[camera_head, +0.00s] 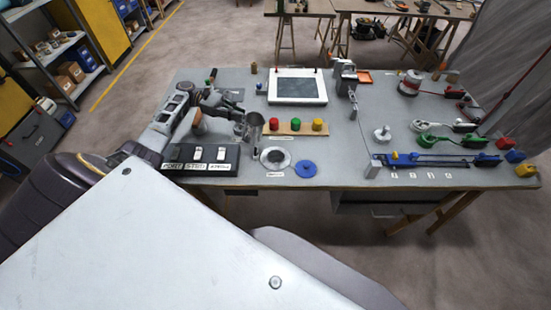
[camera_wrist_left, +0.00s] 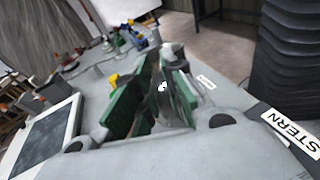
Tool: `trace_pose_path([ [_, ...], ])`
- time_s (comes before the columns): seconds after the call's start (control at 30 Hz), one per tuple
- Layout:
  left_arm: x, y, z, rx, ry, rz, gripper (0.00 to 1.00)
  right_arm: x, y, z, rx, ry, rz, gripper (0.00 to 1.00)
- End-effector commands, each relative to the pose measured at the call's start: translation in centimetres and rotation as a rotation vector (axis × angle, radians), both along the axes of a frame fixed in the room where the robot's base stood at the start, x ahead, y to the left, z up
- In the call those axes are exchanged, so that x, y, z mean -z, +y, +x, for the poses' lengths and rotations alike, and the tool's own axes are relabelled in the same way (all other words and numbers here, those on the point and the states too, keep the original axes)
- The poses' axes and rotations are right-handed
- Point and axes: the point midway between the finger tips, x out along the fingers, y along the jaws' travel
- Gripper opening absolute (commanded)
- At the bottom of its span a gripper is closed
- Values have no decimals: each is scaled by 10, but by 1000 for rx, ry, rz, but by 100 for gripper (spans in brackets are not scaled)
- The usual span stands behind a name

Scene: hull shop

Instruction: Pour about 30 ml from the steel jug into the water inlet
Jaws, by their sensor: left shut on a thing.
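The steel jug (camera_head: 254,122) is a shiny grey vessel near the left part of the bench, and it looks tilted. My left gripper (camera_head: 232,112) is shut on it from the left, apparently at its handle side. In the left wrist view the green-padded fingers of the gripper (camera_wrist_left: 158,95) close around something grey, mostly hidden. The water inlet (camera_head: 275,157) is a pale ring with a dark opening, just in front of and slightly right of the jug. A blue round cap (camera_head: 305,169) lies to its right. My right gripper is not in view.
Red, green and yellow knobs (camera_head: 296,125) stand on a wooden strip right of the jug. A black switch panel (camera_head: 200,158) lies at the front left. A white-framed screen (camera_head: 297,87) is behind. The bench centre (camera_head: 345,150) is mostly clear.

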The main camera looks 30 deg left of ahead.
Motion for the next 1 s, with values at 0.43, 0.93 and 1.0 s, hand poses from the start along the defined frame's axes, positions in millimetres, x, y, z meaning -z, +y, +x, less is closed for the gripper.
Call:
trace_pose_path([
  [0.43,6,7,-1,5,-10,-89,0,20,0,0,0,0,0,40],
  [0.93,15,12,-2,11,-19,-166,0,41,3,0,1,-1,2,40],
  [1.0,15,12,-2,10,-20,-177,0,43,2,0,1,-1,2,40],
])
